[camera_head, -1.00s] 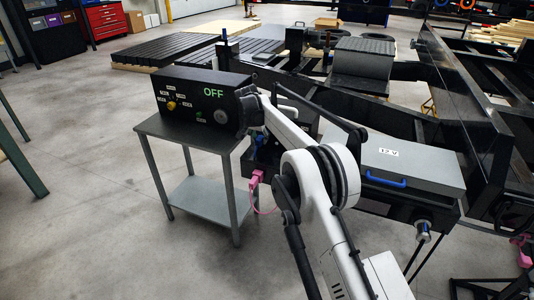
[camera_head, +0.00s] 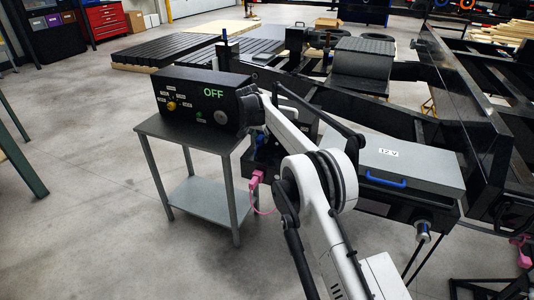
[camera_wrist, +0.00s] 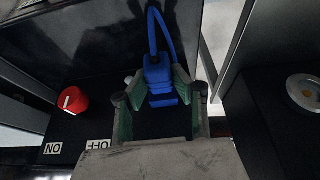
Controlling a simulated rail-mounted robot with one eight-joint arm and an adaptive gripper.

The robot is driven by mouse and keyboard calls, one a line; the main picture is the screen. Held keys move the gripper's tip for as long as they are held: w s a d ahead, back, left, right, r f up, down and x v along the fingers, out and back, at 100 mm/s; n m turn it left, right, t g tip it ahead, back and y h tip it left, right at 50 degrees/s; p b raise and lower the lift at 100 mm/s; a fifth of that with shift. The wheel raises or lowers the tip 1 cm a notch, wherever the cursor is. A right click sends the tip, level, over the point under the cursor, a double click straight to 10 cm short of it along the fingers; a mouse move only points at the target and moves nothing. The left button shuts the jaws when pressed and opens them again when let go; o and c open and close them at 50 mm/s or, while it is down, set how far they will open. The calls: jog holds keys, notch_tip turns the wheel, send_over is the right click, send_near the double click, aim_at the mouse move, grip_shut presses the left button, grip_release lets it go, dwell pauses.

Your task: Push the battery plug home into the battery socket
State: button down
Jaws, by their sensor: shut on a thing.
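The blue battery plug (camera_wrist: 158,75), with a blue cable looping up from it, sits between the green-padded fingers of my gripper (camera_wrist: 160,88) in the wrist view. My gripper is shut on the plug. The plug's front end is hidden among the fingers and dark surfaces, so I cannot tell how it stands to the battery socket. I cannot make out the socket for certain. In the head view my arm largely hides the gripper and the plug.
A red knob (camera_wrist: 73,100) is left of my gripper, and a round silver fitting (camera_wrist: 304,92) is at right. A control box (camera_head: 200,100) reading OFF stands on a grey table (camera_head: 170,130). A pink plug (camera_head: 256,180) hangs beside it. A 12 V box (camera_head: 410,165) is right of my arm.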

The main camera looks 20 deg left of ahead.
jog(key=shift+w, duration=0.2)
jog(key=c, duration=1.4)
grip_release()
